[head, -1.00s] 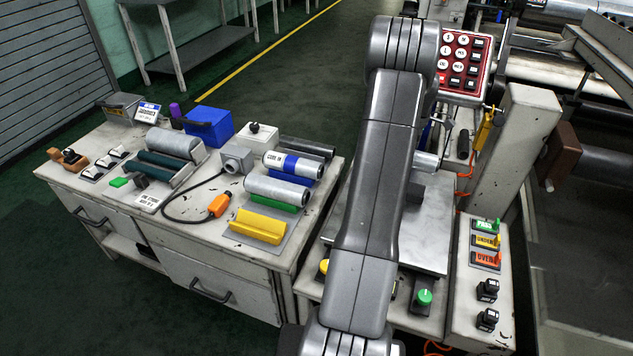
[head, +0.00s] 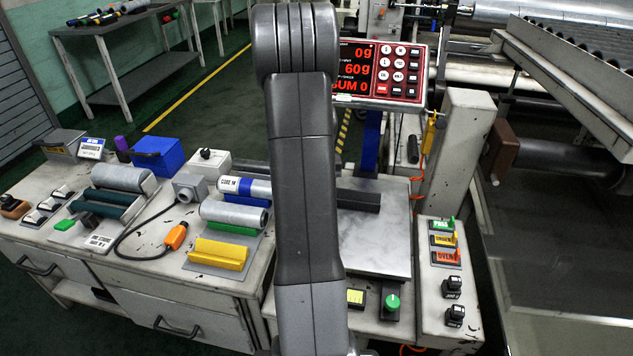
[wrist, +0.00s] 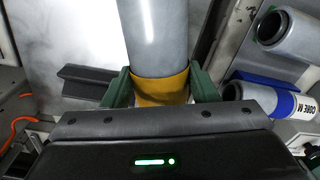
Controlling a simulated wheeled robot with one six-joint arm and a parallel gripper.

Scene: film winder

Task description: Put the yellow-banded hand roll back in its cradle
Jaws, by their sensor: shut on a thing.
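The yellow-banded hand roll (wrist: 153,38) is a grey cylinder with a yellow band at its near end. In the wrist view my gripper (wrist: 161,90) has its green fingers closed on both sides of that yellow band. The roll points away from my gripper, above the metal plate. In the head view my arm hides the roll and my gripper. The yellow cradle (head: 218,254) stands empty at the front of the rack on the left bench.
Behind the yellow cradle are a grey roll (head: 234,214) on a green cradle and a CORE M roll (head: 243,187) with a blue band. A black block (head: 358,198) lies on the metal plate (head: 385,245). A red display panel (head: 380,72) stands behind.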

